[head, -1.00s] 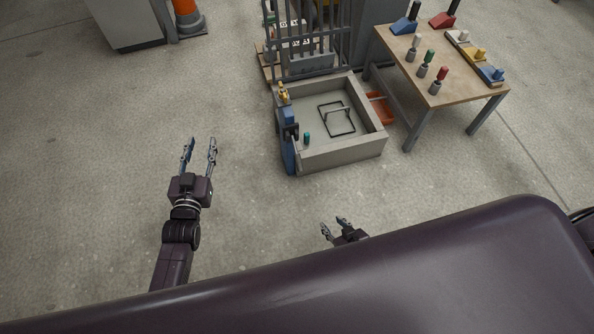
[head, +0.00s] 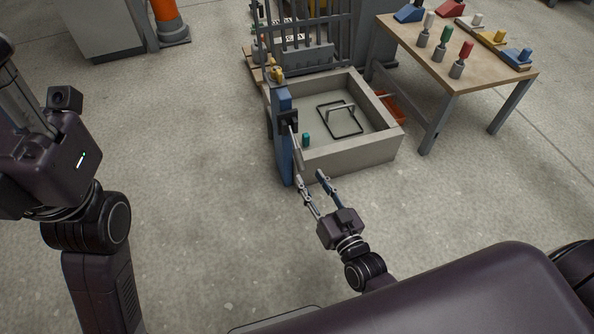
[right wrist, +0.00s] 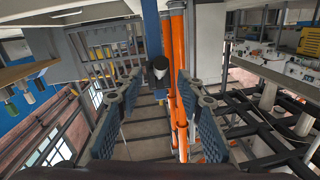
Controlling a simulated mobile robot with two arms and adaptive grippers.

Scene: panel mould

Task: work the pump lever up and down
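The pump is a blue post (head: 283,150) at the near left corner of a grey basin (head: 352,158), with a dark bracket and a yellow top. Its thin grey lever (head: 295,145) slopes down from the bracket toward me. My right gripper (head: 311,177) is open and empty just in front of the lever's near end. In the right wrist view, a dark round end, seemingly the lever's (right wrist: 160,68), shows between the spread fingertips (right wrist: 159,80), with the blue post behind it. I cannot tell how far ahead it is. My left arm is at the left; its fingers are not visible.
A wooden table (head: 440,65) with coloured handles is at the right. The floor left of the pump is clear.

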